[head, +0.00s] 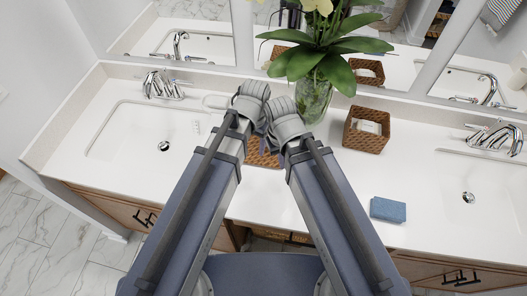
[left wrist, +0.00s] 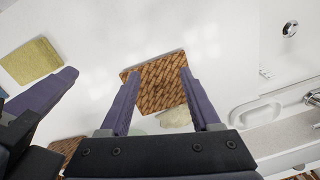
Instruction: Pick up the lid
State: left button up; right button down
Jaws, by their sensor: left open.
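A flat brown woven square, which looks like the lid (left wrist: 158,88), lies on the white counter in the left wrist view. In the head view the lid (head: 262,158) is mostly hidden behind my grippers. My left gripper (left wrist: 158,74) is open, with its purple fingers on either side of the lid; I cannot tell whether they touch it. In the head view my left gripper (head: 262,132) points down and its fingertips are mostly hidden. My right gripper (head: 276,138) is close beside it. In the left wrist view its fingers stand apart at the left edge, empty.
A woven basket (head: 366,141) holding something white stands to the right. A glass vase (head: 313,98) with a leafy plant is behind my grippers. Sinks are at left (head: 140,135) and right (head: 480,185). Mirrors line the back.

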pick_arm(q)
jog(key=m+b, duration=0.2)
send_near(254, 158)
jog(key=shift+h, duration=0.3)
jog(key=w+d, duration=0.1)
jog(key=w+d+r, duration=0.1)
jog(key=w, duration=0.1)
jog(key=shift+w+d+r, duration=0.1)
jog(key=shift+d, duration=0.1)
jog(key=shift+f+b, duration=0.75)
jog(key=shift+f, duration=0.2)
jog(key=shift+f+b, duration=0.3)
pick_arm(e)
notch_tip(254, 158, down, 5)
jog(key=shift+w+r, duration=0.1)
jog(key=shift+r, duration=0.1)
pick_arm(q)
jog(key=shift+f, duration=0.1)
pick_arm(e)
jog(key=shift+f, duration=0.1)
pick_arm(q)
jog(key=f+b, duration=0.5)
jog(key=shift+w+d+f, duration=0.1)
jog(key=shift+w+d, duration=0.05)
jog(key=shift+d, duration=0.2)
pick_arm(e)
notch_tip(254, 158, down, 5)
jog(key=shift+f, duration=0.1)
pick_arm(q)
grip_shut()
